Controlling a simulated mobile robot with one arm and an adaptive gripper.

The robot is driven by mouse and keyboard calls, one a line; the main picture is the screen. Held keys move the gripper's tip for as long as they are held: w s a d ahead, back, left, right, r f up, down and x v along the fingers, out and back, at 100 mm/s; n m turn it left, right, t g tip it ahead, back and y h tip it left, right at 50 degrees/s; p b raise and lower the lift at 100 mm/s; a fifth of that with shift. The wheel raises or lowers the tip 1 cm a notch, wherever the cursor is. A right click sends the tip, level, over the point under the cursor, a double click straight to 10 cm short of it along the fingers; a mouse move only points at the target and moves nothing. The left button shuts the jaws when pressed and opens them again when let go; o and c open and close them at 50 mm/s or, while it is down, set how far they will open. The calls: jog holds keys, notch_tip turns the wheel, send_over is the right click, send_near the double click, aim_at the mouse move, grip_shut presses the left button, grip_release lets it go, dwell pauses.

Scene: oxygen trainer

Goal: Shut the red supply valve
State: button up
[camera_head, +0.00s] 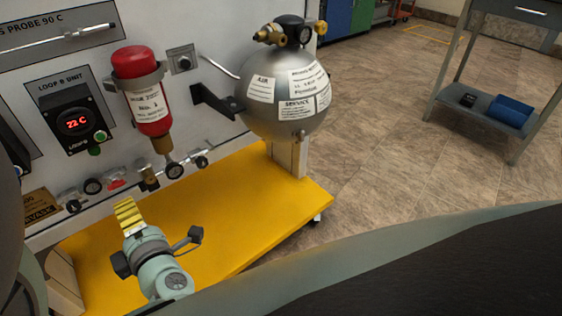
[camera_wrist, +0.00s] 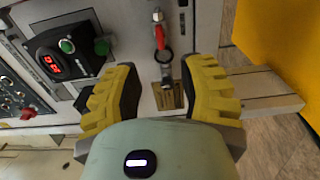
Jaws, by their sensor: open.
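A small red lever handle, which looks like the red supply valve (camera_head: 115,184), sits in the row of fittings low on the white panel. In the wrist view a red lever (camera_wrist: 160,36) stands nearly upright in the picture, above a round metal fitting. It lies beyond the gap between my fingers, and I see no contact. My gripper (camera_head: 129,214) is in front of the panel's lower part, over the yellow base. In the wrist view my gripper (camera_wrist: 160,92) has its two yellow ribbed fingers spread, with nothing held between them.
The Loop B unit (camera_head: 77,122), a red bottle (camera_head: 149,100) and a grey sphere tank (camera_head: 285,92) are on the panel. The yellow base (camera_head: 235,230) is below. Floor (camera_head: 390,140) is clear toward the trolley (camera_head: 490,108).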

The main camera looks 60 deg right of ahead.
aim_at(118, 187)
jog(key=x, duration=0.9)
jog(key=shift+w+b, duration=0.1)
jog(key=shift+b, duration=0.2)
jog(key=shift+x, duration=0.8)
jog(key=shift+o, duration=0.4)
jog(key=shift+f, duration=0.1)
grip_shut()
